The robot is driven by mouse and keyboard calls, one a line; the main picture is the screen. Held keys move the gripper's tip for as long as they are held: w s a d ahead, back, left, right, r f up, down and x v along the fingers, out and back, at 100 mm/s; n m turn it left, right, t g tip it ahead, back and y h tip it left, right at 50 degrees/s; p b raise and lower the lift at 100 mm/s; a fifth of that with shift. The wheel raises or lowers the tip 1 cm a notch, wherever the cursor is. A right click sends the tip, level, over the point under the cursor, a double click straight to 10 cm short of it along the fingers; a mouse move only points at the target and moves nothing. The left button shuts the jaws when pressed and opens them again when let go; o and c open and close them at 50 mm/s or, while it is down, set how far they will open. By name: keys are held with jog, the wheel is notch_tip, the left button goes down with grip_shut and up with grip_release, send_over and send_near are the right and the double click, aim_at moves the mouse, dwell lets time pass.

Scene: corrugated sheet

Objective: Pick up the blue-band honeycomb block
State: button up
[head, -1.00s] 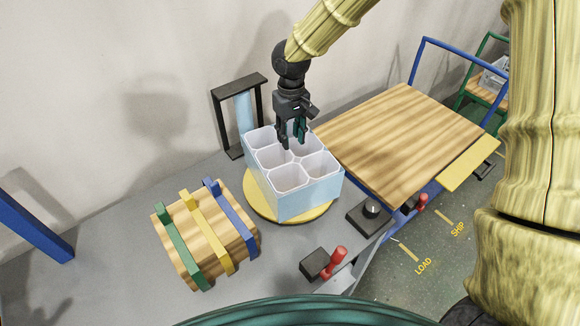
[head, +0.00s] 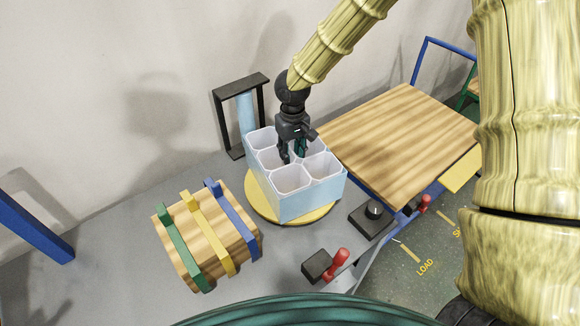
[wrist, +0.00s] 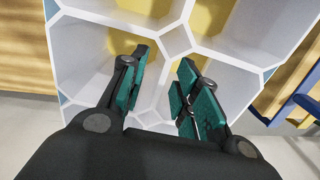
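The honeycomb block (head: 312,202) has several open white cells and a light-blue outer side. It stands upright on a round yellow turntable (head: 262,208) on the grey bench. My gripper (head: 293,157) points down over the block, its fingertips at or in the cell openings. In the wrist view, my gripper (wrist: 162,85) is open, its green-padded fingers apart on either side of a white cell wall of the block (wrist: 82,45). I cannot tell whether the pads touch the wall or how deep they reach. The gripper hides part of the rear cells.
A wooden block with green, yellow and blue bands (head: 205,238) lies left of the turntable. A black frame (head: 228,120) stands behind it. A wood-topped cart (head: 400,140) is at right. A black knob box (head: 372,218) and red-handled clamp (head: 335,264) sit near the bench edge.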

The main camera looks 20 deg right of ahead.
jog(key=shift+f+p, duration=1.15)
jog(key=shift+f, duration=1.3)
grip_shut()
